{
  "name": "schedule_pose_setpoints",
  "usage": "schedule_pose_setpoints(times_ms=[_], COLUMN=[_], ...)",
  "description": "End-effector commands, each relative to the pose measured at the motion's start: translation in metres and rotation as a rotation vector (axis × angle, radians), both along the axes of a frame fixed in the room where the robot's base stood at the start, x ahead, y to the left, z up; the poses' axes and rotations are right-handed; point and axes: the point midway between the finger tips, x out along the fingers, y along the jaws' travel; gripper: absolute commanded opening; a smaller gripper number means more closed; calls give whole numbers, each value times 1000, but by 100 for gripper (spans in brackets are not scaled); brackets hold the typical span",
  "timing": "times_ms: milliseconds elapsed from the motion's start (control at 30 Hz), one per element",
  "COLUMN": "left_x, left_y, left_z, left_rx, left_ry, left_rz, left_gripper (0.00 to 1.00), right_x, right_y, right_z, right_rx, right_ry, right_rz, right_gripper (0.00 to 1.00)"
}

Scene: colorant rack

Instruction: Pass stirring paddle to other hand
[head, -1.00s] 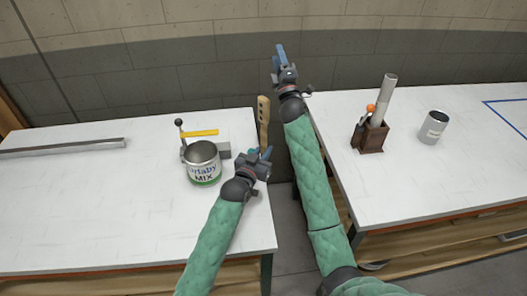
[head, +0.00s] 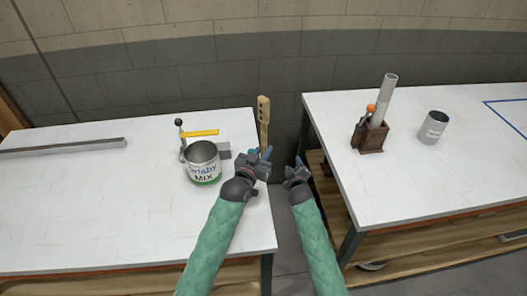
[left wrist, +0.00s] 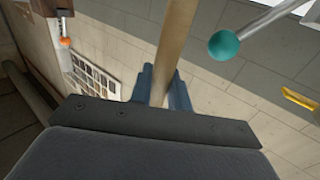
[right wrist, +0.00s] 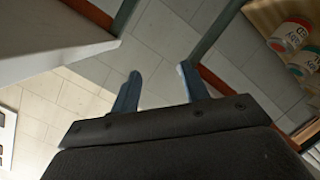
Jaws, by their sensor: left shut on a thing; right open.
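The stirring paddle (head: 263,112) is a tan wooden stick with holes near its top end. It stands roughly upright in my left gripper (head: 265,155), beside the right edge of the left table. The left wrist view shows its shaft (left wrist: 174,45) between the blue fingers (left wrist: 165,88). My right gripper (head: 297,167) is in the gap between the tables, just right of the left gripper and apart from the paddle. In the right wrist view its blue fingers (right wrist: 160,92) are spread with nothing between them. The paddle's lower part is hidden by the left gripper.
On the left table (head: 130,220) are a mix can (head: 204,168), a clamp with a yellow bar (head: 200,133) and a grey rail (head: 65,146). The right table (head: 400,185) holds a brown holder with a tube (head: 372,135) and a grey can (head: 432,130).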

Motion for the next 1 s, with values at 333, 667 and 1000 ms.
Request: schedule_pose_setpoints(times_ms=[333, 667, 1000], left_x=[0, 0, 0], left_y=[0, 0, 0], left_z=[0, 0, 0], left_rx=[0, 0, 0], left_ry=[0, 0, 0], left_rz=[0, 0, 0], left_gripper=[0, 0, 0], right_x=[-84, -182, -299], right_y=[-9, -17, -24], right_z=[-131, -238, -329], right_rx=[141, 260, 367], right_ry=[258, 497, 735], right_rz=[-59, -138, -241], right_gripper=[45, 45, 45])
